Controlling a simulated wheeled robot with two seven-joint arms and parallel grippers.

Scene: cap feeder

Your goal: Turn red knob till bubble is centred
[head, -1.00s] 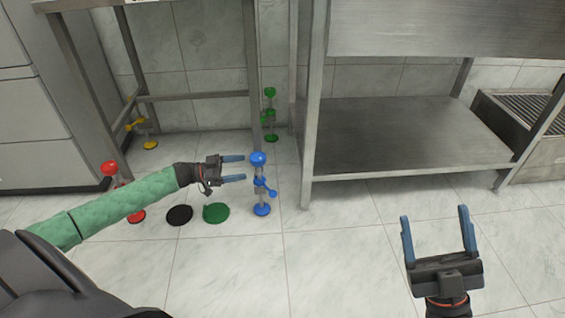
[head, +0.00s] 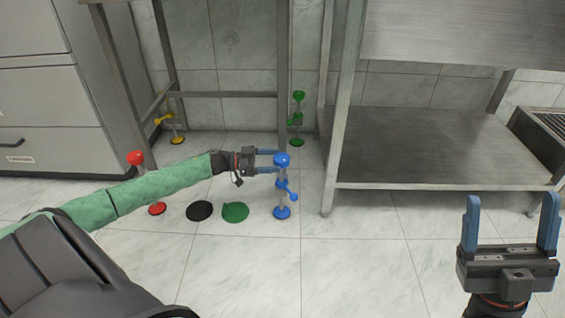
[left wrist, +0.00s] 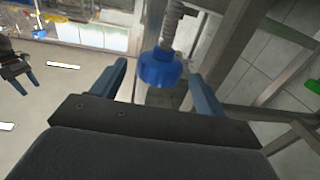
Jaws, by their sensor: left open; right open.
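The red knob (head: 135,158) tops a stand at the left, with its red base (head: 157,209) on the floor. My left arm hides the middle of that stand. My left gripper (head: 275,161) is open at the blue knob (head: 282,159), well right of the red one. In the left wrist view the blue knob (left wrist: 158,69) shows between the two open fingers, near their tips; contact cannot be told. My right gripper (head: 512,203) is open and empty at the lower right, far from the knobs. No bubble shows in any view.
A yellow stand (head: 177,139) and a green stand (head: 298,117) are farther back by the metal frame. Black (head: 199,211) and green (head: 235,212) discs lie on the floor. A steel shelf (head: 425,150) stands right of the blue stand. The front floor is clear.

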